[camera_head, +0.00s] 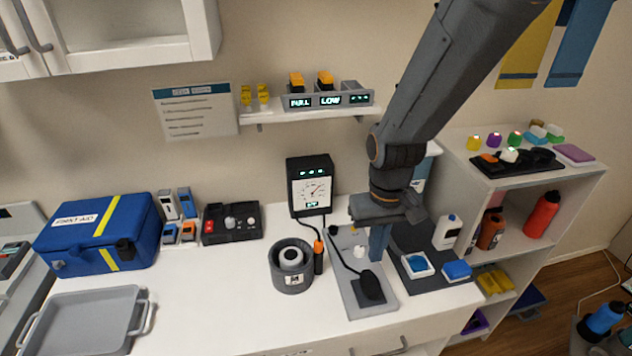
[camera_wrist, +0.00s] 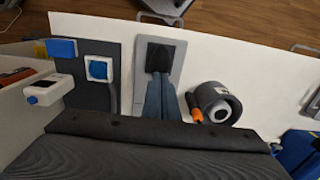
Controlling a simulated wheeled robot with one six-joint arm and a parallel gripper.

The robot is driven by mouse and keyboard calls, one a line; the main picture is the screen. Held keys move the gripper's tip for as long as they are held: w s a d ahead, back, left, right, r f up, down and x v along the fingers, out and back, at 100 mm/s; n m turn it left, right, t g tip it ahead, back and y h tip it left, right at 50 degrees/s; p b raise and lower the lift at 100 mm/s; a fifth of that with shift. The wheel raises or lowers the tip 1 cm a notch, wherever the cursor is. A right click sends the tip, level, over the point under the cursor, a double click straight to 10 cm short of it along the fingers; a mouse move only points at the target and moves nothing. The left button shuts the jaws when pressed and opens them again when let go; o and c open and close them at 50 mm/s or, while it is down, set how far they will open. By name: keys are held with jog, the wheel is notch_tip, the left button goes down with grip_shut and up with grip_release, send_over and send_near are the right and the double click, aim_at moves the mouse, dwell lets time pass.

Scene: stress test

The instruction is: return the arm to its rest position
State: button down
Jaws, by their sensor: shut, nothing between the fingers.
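My gripper (camera_head: 378,258) points down above the white counter (camera_head: 220,305), over the right part of a grey board (camera_head: 372,308). Its blue-grey fingers are together with nothing between them, and they also show in the wrist view (camera_wrist: 162,112). A black pad-like object (camera_head: 371,287) with a cable lies on the board, just in front of the fingers in the head view. I cannot tell how far the fingertips are above the board. My arm reaches down from the upper right.
A grey cylinder (camera_head: 292,270) stands left of the board, and a black meter (camera_head: 310,188) stands behind it. A dark mat (camera_head: 430,285) with blue-and-white items lies right. A wall shelf (camera_head: 285,112) and side shelving (camera_head: 455,178) flank my arm. The front-middle counter is clear.

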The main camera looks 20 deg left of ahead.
jog(key=shift+d, duration=0.1)
jog(key=s+d+f+m+b, duration=0.1)
jog(key=d+b, duration=0.4)
jog(key=d, duration=0.7)
jog(key=s+d+f+m+t+b, duration=0.1)
jog(key=d+f+m+b, duration=0.3)
jog(key=d, duration=0.8)
jog(key=shift+s+m+b, duration=0.3)
jog(key=shift+m+b, duration=0.3)
jog(key=shift+b, duration=0.65)
